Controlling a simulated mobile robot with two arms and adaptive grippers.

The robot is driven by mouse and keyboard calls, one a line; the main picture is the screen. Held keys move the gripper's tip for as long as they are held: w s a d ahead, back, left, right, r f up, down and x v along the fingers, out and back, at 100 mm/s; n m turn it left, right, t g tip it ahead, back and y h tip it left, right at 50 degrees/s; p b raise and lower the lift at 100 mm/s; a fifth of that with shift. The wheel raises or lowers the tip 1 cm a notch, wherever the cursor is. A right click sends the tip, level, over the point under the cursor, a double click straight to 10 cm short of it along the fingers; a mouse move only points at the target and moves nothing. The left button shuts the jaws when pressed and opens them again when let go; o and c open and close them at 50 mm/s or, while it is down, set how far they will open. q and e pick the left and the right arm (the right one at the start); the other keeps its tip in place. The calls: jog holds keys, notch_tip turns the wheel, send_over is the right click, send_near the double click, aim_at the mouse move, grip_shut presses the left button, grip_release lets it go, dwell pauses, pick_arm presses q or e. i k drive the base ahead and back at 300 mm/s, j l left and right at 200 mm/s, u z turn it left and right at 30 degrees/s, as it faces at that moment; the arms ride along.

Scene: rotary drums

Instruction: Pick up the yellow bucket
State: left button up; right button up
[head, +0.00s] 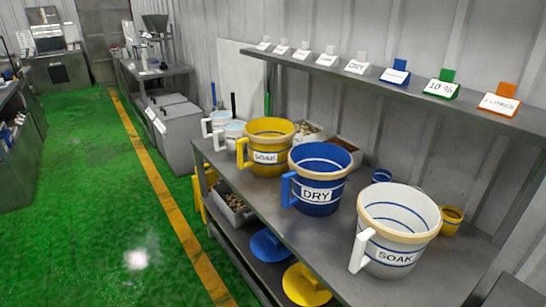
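The yellow bucket (266,142) stands upright on the grey metal table (262,193), left of the middle of the head view. Neither of my grippers shows in the head view.
A blue bucket labelled DRY (318,180) and a white bucket labelled SOAK (394,232) stand nearer on the table. Small white buckets (219,122) stand behind the yellow one. A shelf with signs (385,78) runs above. The green floor (95,215) at left is clear.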

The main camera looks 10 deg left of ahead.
aim_at(270, 141)
jog(key=u, duration=4.55)
jog(key=z, duration=4.25)
jog(key=i+j+z, duration=0.2)
jog(key=z, duration=0.2)
jog(key=i+j+z, duration=0.15)
jog(key=z, duration=0.25)
jog(key=k+j, duration=0.05)
jog(key=j, duration=0.05)
